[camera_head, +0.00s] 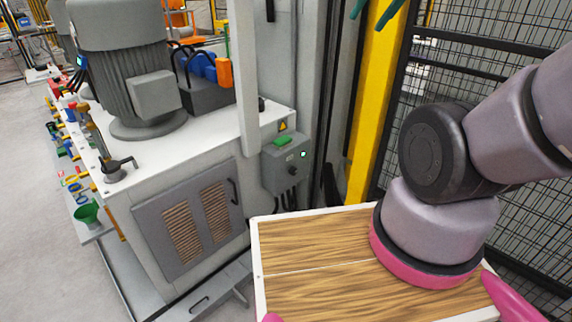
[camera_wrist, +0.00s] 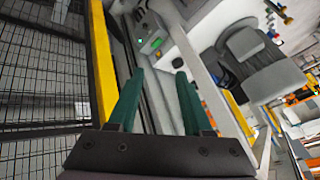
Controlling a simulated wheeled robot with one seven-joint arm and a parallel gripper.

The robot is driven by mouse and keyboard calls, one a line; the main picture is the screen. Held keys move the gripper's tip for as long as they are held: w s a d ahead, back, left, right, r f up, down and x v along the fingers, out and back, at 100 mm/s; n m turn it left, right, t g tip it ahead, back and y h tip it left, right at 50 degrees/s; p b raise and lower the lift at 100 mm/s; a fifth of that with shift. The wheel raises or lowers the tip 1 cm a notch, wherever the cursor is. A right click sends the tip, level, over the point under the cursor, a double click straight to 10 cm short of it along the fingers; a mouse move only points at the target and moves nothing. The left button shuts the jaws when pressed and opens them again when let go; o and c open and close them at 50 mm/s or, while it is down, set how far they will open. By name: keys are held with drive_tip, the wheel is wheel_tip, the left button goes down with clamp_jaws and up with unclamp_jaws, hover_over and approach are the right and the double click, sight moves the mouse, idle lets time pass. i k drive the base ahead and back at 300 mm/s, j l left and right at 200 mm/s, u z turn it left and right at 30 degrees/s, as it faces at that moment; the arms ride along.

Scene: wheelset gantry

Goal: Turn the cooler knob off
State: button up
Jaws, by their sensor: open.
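A grey control box (camera_head: 274,172) is mounted on the front right corner of the white machine cabinet. A small dark knob (camera_head: 292,171) sits on its front face, with a light button above it and a green part on top. Dark cables hang below. The box (camera_wrist: 150,32) also shows in the wrist view, beyond the fingers, at top centre; I cannot make out the knob's setting. My gripper (camera_wrist: 158,78) is open and empty, its two teal fingers apart. The teal fingertips also show at the top of the head view (camera_head: 373,14), up and right of the box, not touching it.
A yellow post (camera_head: 371,110) and black mesh fence (camera_head: 476,80) stand right of the box. A white upright (camera_head: 245,75) rises just left of it. A large grey motor (camera_head: 127,75) stands on the cabinet (camera_head: 160,160).

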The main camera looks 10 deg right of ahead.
sight(292, 170)
drive_tip(key=i+j+z, duration=0.2)
drive_tip(key=j, duration=0.2)
drive_tip(key=j+z, duration=0.2)
drive_tip(key=j, duration=0.25)
drive_tip(key=i+j+z, duration=0.2)
drive_tip(key=j, duration=0.25)
drive_tip(key=k, duration=0.05)
